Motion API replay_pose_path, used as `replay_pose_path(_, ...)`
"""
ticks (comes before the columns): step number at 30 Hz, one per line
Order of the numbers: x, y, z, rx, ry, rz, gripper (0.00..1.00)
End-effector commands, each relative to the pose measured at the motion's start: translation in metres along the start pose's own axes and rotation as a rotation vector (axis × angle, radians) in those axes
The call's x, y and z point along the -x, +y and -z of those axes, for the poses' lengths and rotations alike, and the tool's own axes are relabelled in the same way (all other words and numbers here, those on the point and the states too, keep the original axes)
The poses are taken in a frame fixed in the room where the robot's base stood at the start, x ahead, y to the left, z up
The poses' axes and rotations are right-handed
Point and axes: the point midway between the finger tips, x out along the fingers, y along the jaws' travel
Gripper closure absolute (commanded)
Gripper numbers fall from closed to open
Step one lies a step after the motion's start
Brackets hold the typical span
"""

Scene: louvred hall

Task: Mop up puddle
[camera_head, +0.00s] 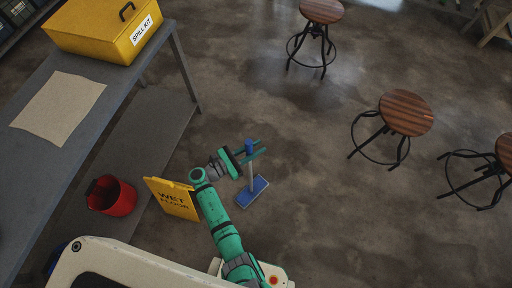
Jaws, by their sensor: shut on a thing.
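A small mop with a flat blue head (252,191) and a pale upright handle with a blue top (249,146) stands at the picture's centre. My green gripper (259,148) reaches to the right at the top of the handle, its two fingers on either side of it, shut on the mop. The head appears to be on or just above the floor; I cannot tell which. A darker, wet-looking patch (305,92) lies on the floor beyond the gripper, below the upper stool. Its edges are unclear, so I cannot be sure that it is the puddle.
A yellow wet-floor sign (173,199) stands left of my arm, with a red bucket (112,196) further left. A grey bench (130,62) carries a yellow spill kit box (105,28) and a beige cloth (58,106). Wooden stools (406,112) stand right and above. Middle floor is open.

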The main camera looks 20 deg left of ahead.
Motion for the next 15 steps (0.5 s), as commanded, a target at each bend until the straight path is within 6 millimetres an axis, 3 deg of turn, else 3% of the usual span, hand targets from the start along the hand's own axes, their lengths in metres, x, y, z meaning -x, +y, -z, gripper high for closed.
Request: replay_pose_path(15, -0.0003, 0.0009, 0.0075, -0.003, -0.002, 0.000, 1.00)
